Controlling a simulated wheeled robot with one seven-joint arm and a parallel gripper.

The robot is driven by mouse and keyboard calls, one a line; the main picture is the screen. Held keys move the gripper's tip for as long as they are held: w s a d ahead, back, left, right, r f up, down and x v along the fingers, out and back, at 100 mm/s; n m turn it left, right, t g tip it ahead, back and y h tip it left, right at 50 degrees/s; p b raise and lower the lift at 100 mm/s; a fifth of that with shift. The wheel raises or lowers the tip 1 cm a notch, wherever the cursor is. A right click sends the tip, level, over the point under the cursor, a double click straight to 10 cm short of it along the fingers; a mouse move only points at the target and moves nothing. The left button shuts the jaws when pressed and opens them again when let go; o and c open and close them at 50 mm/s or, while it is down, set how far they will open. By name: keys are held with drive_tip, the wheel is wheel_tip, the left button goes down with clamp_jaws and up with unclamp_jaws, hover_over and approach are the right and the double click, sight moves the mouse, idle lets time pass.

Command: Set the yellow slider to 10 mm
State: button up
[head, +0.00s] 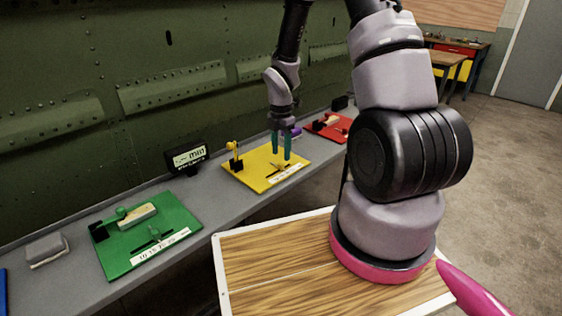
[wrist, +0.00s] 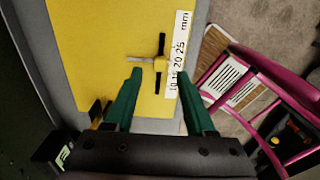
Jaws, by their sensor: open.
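The yellow board (head: 240,176) lies on the grey bench in the head view and fills much of the wrist view (wrist: 95,30). The yellow slider (wrist: 163,63) sits across a black slot near the board's edge, with its pointer toward a white mm scale (wrist: 181,50). The pointer appears close to the 20 mark, but the exact reading is too small to tell. My gripper (head: 281,152) is open above the board, its teal fingers pointing down. In the wrist view its fingertips (wrist: 159,74) straddle the slider's area, apart from it and empty.
A green board (head: 170,222) lies left along the bench and a red board (head: 338,128) beyond to the right. A black mm display (head: 187,157) stands behind the yellow board. A yellow clamp-like fixture (head: 234,156) stands at that board's back corner. The green riveted wall (head: 90,70) rises behind.

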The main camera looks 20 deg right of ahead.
sight(281, 163)
drive_tip(key=shift+f, duration=2.2)
clamp_jaws()
